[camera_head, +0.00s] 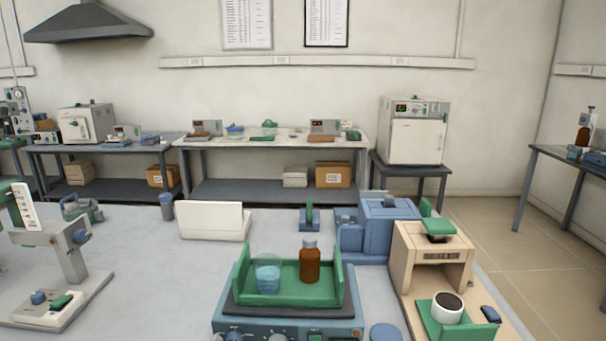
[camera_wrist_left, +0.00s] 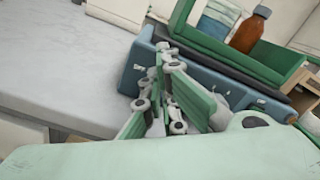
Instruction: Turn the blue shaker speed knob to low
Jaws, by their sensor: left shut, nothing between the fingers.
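The blue shaker (camera_head: 295,325) stands at the near edge of the head view, carrying a green tray (camera_head: 340,290) with a blue beaker (camera_head: 268,279) and a brown bottle (camera_head: 310,262). Knobs (camera_head: 278,338) on its front are cut off by the picture's bottom edge, so their settings cannot be read. In the left wrist view the shaker's blue body (camera_wrist_left: 139,65) lies behind my left gripper (camera_wrist_left: 165,60). The gripper is shut and empty, its fingers close in front of the shaker. I cannot tell whether they touch a knob, which the fingers may hide. My right gripper is not in view.
A blue device (camera_head: 378,225) and a beige device (camera_head: 430,250) with a white cup (camera_head: 447,307) stand right of the shaker. A white stand (camera_head: 60,260) is at left. The grey bench (camera_head: 150,290) is clear between stand and shaker.

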